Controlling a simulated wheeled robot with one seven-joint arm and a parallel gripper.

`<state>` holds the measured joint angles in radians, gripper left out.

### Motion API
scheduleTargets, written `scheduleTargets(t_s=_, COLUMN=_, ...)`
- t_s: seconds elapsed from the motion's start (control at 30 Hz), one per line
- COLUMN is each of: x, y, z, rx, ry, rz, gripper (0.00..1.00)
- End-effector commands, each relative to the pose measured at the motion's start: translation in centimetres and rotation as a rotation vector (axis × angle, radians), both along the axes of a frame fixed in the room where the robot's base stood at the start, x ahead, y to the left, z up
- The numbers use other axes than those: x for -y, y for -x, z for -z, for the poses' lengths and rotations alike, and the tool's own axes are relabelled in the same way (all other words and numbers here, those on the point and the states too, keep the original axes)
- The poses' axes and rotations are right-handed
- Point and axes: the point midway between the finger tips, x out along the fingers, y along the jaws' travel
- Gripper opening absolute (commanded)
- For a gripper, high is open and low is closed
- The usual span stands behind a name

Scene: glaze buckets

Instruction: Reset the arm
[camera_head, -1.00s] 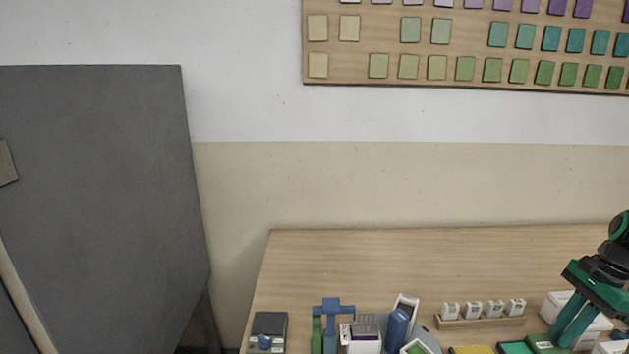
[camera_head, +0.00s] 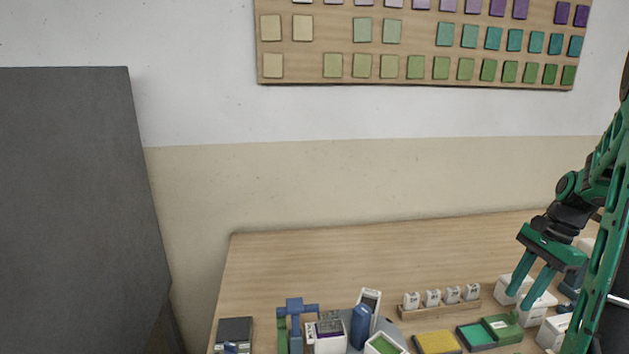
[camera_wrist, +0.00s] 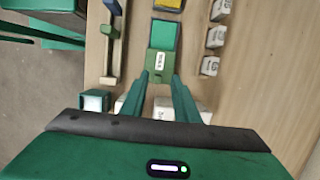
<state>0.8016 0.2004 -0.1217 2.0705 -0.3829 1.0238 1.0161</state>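My green arm comes in at the right edge of the head view. My gripper (camera_head: 532,285) points down above the right part of the wooden table (camera_head: 365,253). In the wrist view the fingers (camera_wrist: 163,85) also stand apart, on either side of a green box with a white label (camera_wrist: 158,66), which lies beyond and below the tips. I see no object held.
On the table are a yellow sponge-like block (camera_head: 436,342), a teal-topped box (camera_head: 476,335), a rack of small white cups (camera_head: 440,308), a blue stand (camera_head: 296,318) and white boxes (camera_head: 512,290). A dark grey panel (camera_head: 75,200) stands left. The table's back is clear.

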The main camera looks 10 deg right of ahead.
Motion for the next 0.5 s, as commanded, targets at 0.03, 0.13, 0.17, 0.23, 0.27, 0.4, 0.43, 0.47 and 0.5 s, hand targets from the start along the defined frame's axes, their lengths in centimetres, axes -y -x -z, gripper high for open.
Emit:
scheduleTargets(t_s=0.03, x=0.1, y=0.0, z=-0.5, rx=0.002, ry=0.002, rz=0.000, gripper=0.28)
scheduleTargets(t_s=0.13, x=0.0, y=0.0, z=-1.3, rx=0.000, ry=0.001, rz=0.000, gripper=0.28)
scheduleTargets(t_s=0.17, x=0.0, y=0.0, z=-1.4, rx=0.000, ry=0.001, rz=0.000, gripper=0.28)
scheduleTargets(t_s=0.23, x=0.0, y=0.0, z=-1.7, rx=0.000, ry=0.001, rz=0.000, gripper=0.28)
scheduleTargets(t_s=0.27, x=0.0, y=0.0, z=-1.7, rx=0.000, ry=0.001, rz=0.000, gripper=0.28)
scheduleTargets(t_s=0.4, x=0.0, y=0.0, z=-1.7, rx=0.000, ry=0.000, rz=0.001, gripper=0.28)
scheduleTargets(t_s=0.43, x=0.0, y=0.0, z=-1.7, rx=0.000, ry=0.000, rz=0.001, gripper=0.28)
scheduleTargets(t_s=0.47, x=0.0, y=0.0, z=-1.7, rx=0.000, ry=0.000, rz=0.001, gripper=0.28)
scheduleTargets(t_s=0.5, x=0.0, y=0.0, z=-1.7, rx=0.000, ry=0.000, rz=0.000, gripper=0.28)
